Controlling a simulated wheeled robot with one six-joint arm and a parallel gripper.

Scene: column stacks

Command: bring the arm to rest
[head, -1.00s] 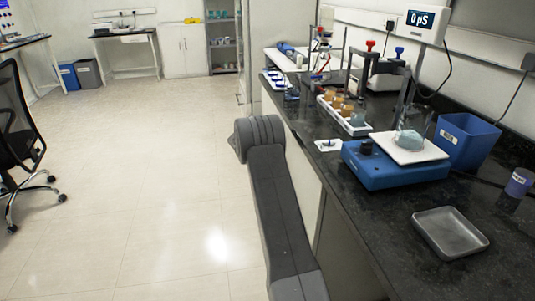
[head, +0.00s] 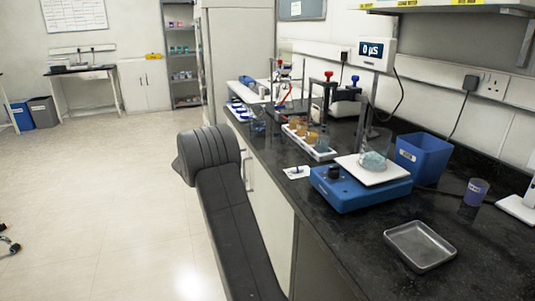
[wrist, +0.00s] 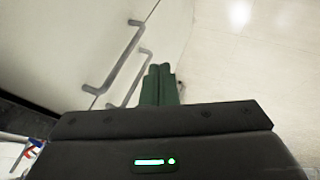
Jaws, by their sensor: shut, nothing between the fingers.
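In the wrist view my gripper (wrist: 160,72) shows with its two dark green fingers side by side and touching, nothing between them. It points down over the pale floor, beside white cabinet doors (wrist: 70,40) with grey bar handles. In the head view my dark grey arm rises at the lower middle, left of the bench; the gripper itself is hidden there.
The black bench (head: 340,238) runs along the right. It carries a blue stirrer (head: 345,190) with a beaker (head: 373,163), a grey tray (head: 420,246), a blue bin (head: 420,158) and a rack of amber vials (head: 309,138). The floor (head: 90,210) at left is open.

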